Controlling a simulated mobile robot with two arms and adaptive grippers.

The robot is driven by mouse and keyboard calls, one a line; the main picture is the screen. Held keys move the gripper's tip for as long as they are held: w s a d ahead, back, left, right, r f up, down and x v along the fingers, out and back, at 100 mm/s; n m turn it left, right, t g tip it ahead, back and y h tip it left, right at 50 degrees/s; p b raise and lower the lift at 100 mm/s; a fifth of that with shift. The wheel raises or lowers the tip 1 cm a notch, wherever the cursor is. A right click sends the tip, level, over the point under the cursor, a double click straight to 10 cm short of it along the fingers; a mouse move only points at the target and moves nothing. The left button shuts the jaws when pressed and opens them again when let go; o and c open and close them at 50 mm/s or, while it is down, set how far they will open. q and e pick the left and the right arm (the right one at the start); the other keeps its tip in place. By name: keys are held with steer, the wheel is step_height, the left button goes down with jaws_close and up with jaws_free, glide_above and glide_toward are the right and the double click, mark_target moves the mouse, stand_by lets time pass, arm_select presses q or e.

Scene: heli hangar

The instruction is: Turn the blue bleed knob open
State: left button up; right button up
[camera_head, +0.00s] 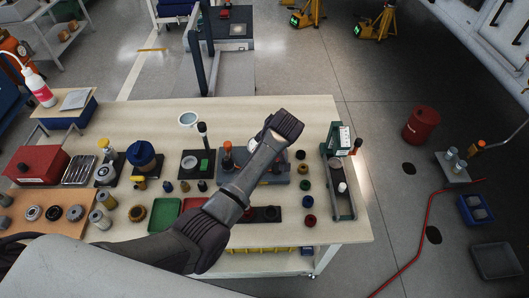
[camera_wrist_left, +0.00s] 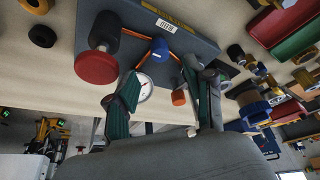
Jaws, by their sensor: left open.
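The blue bleed knob (camera_wrist_left: 159,49) sits on a grey-blue panel block (camera_wrist_left: 195,38) in the left wrist view. My left gripper (camera_wrist_left: 162,70) is open and empty, its two green-padded fingers spread on either side of the line to the knob. The knob appears just beyond the fingertips; I cannot tell the exact gap. In the head view the block (camera_head: 292,178) is on the bench, partly covered by my left arm, and the blue knob and fingers are hidden. My right gripper is in neither view.
A larger red knob (camera_wrist_left: 97,68), a round gauge (camera_wrist_left: 143,88) and an orange knob (camera_wrist_left: 180,98) crowd around the blue knob. Bottles, trays and loose caps stand on the bench (camera_head: 345,228). A green-ended fixture (camera_head: 341,190) stands right of the block.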

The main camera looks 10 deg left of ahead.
arm_select(q)
steer(key=shift+v, duration=2.4)
steer(key=shift+f, duration=0.1)
